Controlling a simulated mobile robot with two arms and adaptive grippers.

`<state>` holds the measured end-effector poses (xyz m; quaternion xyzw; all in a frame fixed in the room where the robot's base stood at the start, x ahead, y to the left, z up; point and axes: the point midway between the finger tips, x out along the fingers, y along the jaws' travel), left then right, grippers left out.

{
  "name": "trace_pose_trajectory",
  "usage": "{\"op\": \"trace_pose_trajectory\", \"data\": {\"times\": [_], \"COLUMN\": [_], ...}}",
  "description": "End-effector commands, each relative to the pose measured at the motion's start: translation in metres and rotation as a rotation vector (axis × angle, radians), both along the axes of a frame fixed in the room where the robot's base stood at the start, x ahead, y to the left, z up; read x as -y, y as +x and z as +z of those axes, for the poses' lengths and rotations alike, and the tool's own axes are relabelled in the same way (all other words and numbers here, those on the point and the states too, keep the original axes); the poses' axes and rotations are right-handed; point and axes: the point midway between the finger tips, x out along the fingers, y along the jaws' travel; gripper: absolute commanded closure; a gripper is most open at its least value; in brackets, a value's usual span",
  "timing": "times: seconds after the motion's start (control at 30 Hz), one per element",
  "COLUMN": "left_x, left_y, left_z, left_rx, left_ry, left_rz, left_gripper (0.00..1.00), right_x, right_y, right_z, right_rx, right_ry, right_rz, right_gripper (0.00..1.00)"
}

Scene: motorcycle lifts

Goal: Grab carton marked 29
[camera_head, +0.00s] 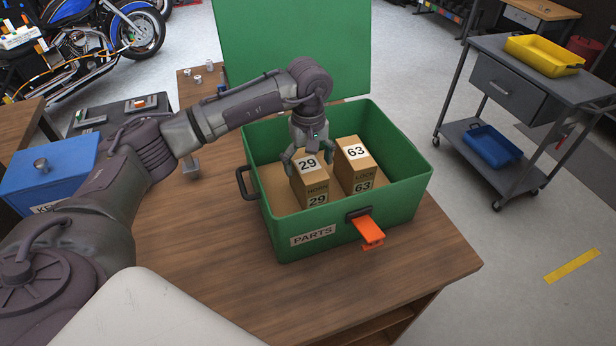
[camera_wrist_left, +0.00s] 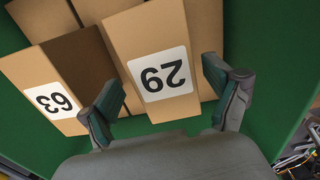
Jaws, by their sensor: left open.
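The carton marked 29 (camera_head: 312,190) stands upright in the open green parts box (camera_head: 290,236), left of the carton marked 63 (camera_head: 355,168). My left gripper (camera_head: 307,160) is open and points down at the top of carton 29. In the left wrist view the carton marked 29 (camera_wrist_left: 155,50) lies between the two fingers of my left gripper (camera_wrist_left: 170,100), one finger on each side. I cannot tell whether the fingers touch it. The carton marked 63 (camera_wrist_left: 60,85) is beside it, close to one finger. My right gripper is not in view.
The box stands on a wooden table (camera_head: 200,270), with its green lid (camera_head: 290,50) raised behind and an orange latch (camera_head: 369,232) in front. A blue box (camera_head: 50,180) is at the left. A grey cart (camera_head: 520,90) with yellow and blue trays stands at the right.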

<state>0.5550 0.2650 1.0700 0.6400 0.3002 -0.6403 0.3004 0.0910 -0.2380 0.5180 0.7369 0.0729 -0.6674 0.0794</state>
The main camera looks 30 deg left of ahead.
Motion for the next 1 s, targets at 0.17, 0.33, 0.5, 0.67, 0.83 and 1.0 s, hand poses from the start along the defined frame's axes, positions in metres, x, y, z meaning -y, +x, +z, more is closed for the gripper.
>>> {"op": "trace_pose_trajectory", "data": {"times": [0.17, 0.33, 0.5, 0.67, 0.83, 1.0], "left_x": [-0.003, -0.003, -0.003, -0.003, -0.003, -0.003], "left_y": [-0.004, -0.003, -0.002, -0.002, -0.002, -0.002], "left_z": [-0.023, -0.041, -0.044, -0.043, -0.043, -0.043], "left_rx": [-0.006, -0.003, 0.000, -0.001, -0.001, -0.001], "left_ry": [0.000, 0.000, 0.000, 0.001, 0.001, 0.001], "left_rz": [0.000, 0.001, 0.001, 0.000, 0.000, 0.000], "left_gripper": [0.10, 0.10, 0.10, 0.25, 0.54, 0.81], "right_x": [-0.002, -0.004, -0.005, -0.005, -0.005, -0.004], "right_y": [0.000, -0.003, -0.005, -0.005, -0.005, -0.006], "right_z": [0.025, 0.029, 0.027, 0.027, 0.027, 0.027], "right_rx": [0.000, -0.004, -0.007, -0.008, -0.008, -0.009], "right_ry": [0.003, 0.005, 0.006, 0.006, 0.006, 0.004], "right_rz": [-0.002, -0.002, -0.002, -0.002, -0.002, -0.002], "right_gripper": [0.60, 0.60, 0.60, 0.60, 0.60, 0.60]}}
